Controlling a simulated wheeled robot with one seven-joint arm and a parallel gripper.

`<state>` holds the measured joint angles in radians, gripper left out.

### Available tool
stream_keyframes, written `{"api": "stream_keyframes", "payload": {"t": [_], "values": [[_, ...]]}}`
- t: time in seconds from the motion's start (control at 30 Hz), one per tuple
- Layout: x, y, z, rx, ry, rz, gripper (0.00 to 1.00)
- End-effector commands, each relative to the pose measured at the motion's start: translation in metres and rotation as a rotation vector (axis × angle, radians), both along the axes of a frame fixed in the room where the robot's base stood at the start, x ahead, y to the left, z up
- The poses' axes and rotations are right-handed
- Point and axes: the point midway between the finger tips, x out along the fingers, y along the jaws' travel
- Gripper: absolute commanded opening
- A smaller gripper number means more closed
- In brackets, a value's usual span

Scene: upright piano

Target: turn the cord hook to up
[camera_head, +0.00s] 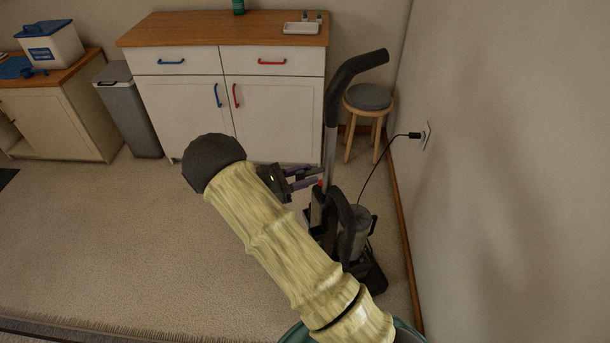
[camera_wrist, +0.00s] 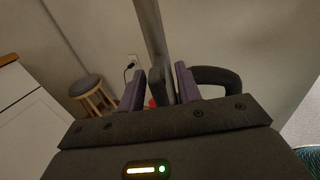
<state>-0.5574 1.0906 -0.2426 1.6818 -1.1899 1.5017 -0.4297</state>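An upright vacuum cleaner (camera_head: 333,150) stands on the carpet near the right wall, with a dark curved handle, a grey pole and a black body. My gripper (camera_head: 314,176) is beside its pole, just above the body. In the wrist view my gripper (camera_wrist: 160,85) has two purplish fingers spread apart. A dark grey upright piece (camera_wrist: 161,83), which looks like the cord hook, stands between them in front of the pole (camera_wrist: 151,30). I cannot tell whether either finger touches it. A small red part (camera_wrist: 152,102) shows low between the fingers. The hook is not distinct in the head view.
A black cord (camera_head: 376,172) runs from the vacuum to a wall outlet (camera_head: 426,135). A round stool (camera_head: 369,98) stands behind the vacuum. A white cabinet (camera_head: 190,105) and a grey bin (camera_head: 130,115) stand along the back.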

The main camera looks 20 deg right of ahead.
Motion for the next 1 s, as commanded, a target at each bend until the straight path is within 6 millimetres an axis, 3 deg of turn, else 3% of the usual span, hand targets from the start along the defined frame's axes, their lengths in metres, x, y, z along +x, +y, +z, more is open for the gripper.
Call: {"api": "stream_keyframes", "payload": {"t": [0.3,0.47,1.0], "values": [[0.0003,-0.0044,0.0001,0.0,0.0,-0.003,0.32],[0.0002,-0.0028,0.0,0.0,0.0,-0.001,0.01],[0.0001,0.0002,-0.0004,0.009,-0.076,0.003,0.0]]}}
